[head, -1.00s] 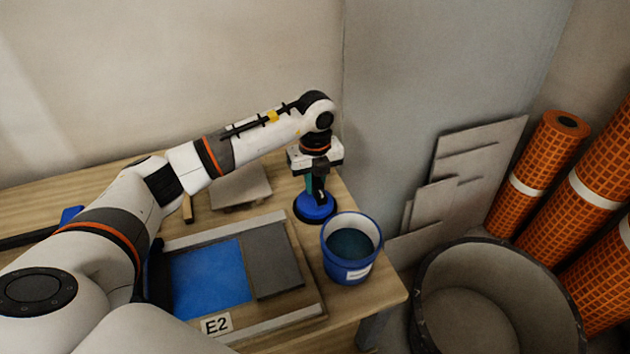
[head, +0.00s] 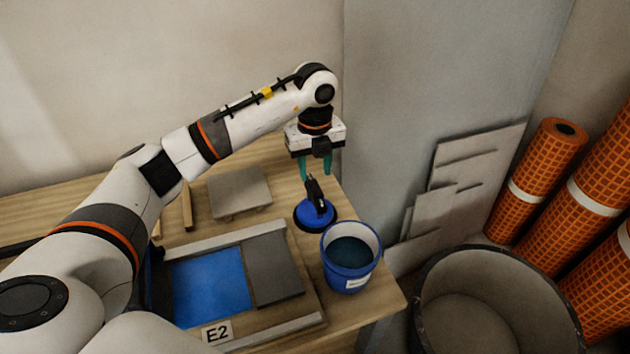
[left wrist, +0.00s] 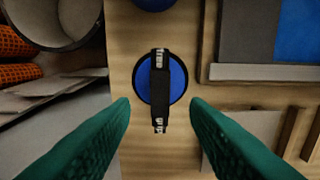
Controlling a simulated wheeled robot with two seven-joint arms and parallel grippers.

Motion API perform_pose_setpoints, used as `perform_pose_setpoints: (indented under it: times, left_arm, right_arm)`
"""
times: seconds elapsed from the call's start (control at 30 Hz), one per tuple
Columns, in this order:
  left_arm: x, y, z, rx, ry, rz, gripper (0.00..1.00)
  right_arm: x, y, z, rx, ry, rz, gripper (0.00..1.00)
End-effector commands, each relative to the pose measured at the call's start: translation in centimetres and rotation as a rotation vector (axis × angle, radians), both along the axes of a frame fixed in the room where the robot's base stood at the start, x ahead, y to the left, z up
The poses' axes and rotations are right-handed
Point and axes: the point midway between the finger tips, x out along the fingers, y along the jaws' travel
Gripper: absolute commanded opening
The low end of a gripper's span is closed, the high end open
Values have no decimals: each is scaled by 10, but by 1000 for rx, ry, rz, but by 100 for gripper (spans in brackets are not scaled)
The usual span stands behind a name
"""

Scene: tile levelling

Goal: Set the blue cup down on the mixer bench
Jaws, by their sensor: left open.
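The blue cup (head: 309,215) is a round blue suction pad with a black handle on top. It stands on the wooden mixer bench (head: 372,305), behind the blue bucket. My left gripper (head: 316,174) is open just above the handle, its teal fingers pointing down and clear of the cup. In the left wrist view, the cup (left wrist: 177,80) lies beyond the gap between the two open fingers (left wrist: 160,104), with its black handle crossing its middle. My right gripper is not in view.
A blue bucket (head: 347,282) with dark contents stands close to the cup. A framed panel (head: 210,283) with blue and grey areas, labelled E2, lies to the left. A grey tile (head: 239,190) lies behind it. A large tub (head: 427,318) stands off the bench's right edge.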

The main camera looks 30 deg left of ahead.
Motion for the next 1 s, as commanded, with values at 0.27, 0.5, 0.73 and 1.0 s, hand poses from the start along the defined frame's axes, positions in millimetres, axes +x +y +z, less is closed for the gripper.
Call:
perform_pose_setpoints:
  times: [0.27, 0.5, 0.73, 1.0]
  left_arm:
    - [0, 0, 41, 1, -1, 0, 42]
    - [0, 0, 46, 1, 2, 0, 42]
    - [0, 0, 46, 1, 1, 0, 42]
    - [0, 0, 56, 1, 1, 0, 42]
  right_arm:
    - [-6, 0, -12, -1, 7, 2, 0]
    - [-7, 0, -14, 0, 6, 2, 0]
    - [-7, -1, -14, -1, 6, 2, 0]
    - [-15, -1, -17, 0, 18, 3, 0]
